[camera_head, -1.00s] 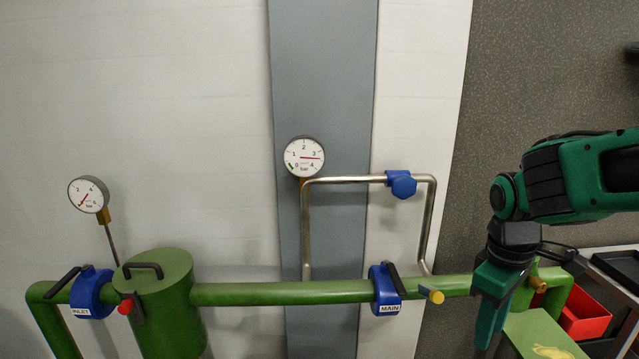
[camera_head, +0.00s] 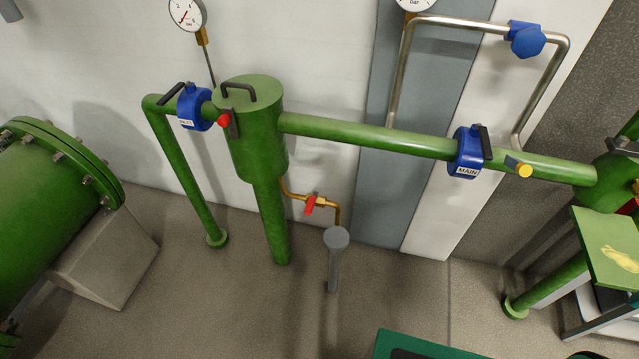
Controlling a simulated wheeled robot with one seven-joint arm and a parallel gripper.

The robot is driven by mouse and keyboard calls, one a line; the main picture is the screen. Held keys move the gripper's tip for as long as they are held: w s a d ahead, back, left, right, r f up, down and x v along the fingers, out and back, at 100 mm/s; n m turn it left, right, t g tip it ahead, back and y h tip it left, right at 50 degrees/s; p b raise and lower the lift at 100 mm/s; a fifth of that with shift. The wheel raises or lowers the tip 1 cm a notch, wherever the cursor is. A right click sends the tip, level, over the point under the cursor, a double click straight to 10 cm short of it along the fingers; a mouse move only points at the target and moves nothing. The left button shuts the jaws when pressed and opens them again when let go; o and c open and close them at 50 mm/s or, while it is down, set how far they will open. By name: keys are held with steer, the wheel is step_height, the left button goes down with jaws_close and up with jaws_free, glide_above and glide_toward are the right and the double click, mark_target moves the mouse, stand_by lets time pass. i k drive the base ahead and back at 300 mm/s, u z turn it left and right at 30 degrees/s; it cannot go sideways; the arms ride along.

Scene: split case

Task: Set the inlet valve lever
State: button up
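The inlet valve (camera_head: 194,107) is a blue body labelled INLET on the green pipe, at the upper left of the head view. Its black lever (camera_head: 171,94) rises from the valve top and slants down to the left. It lies roughly along the short pipe end there. A green vertical filter pot (camera_head: 250,130) with a black top handle stands just right of the valve. My gripper is not in view.
A blue MAIN valve (camera_head: 468,153) with a black lever sits on the pipe at the right. A large green flanged vessel (camera_head: 50,190) on a concrete block stands at the left. A grey drain funnel (camera_head: 336,238) rises from the floor. Open floor (camera_head: 240,310) lies in front.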

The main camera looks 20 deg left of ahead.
mark_target(178, 86)
steer(key=u, duration=1.65)
steer(key=k, duration=1.3)
steer(key=u, duration=0.2)
steer(key=i, duration=1.95)
steer(key=z, duration=0.65)
